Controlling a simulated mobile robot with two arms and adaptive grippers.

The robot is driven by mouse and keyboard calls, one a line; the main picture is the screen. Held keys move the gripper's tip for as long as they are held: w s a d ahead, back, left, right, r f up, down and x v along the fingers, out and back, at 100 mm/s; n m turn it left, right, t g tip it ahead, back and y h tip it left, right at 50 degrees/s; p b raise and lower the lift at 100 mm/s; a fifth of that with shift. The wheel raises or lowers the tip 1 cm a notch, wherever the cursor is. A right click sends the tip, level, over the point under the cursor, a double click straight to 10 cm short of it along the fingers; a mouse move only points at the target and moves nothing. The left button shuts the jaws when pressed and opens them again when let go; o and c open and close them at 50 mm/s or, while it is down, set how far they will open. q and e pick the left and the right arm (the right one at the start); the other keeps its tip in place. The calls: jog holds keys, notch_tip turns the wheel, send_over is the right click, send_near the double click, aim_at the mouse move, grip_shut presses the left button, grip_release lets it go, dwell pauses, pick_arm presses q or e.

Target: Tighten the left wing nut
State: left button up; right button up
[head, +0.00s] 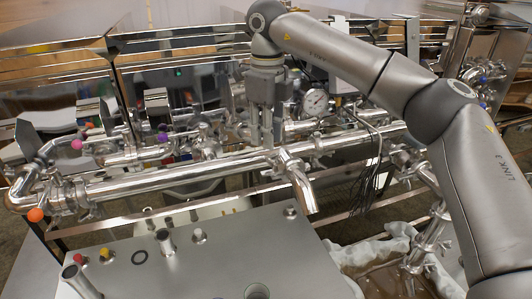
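A long shiny pipe (190,172) crosses the view, with a clamped joint (66,196) near its left end and a downturned spout (300,188) near its middle. I cannot clearly pick out the left wing nut among the small metal fittings. My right gripper (267,142) points down just above or behind the pipe, beside the spout joint. Its fingers look upright and near each other; I cannot tell whether they hold anything, and their tips merge with the metal fittings. My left gripper is out of view.
An orange ball knob (36,215), a pink one (76,145) and a purple one (163,138) mark handles at left. A pressure gauge (316,102) stands right of the gripper. A grey table (210,262) with upright tubes lies in front. A cloth-lined bin (352,252) stands at lower right.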

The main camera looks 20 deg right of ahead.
aim_at(276, 165)
notch_tip(276, 165, down, 6)
jog(key=shift+f+p, duration=0.2)
jog(key=shift+p, duration=0.6)
grip_shut()
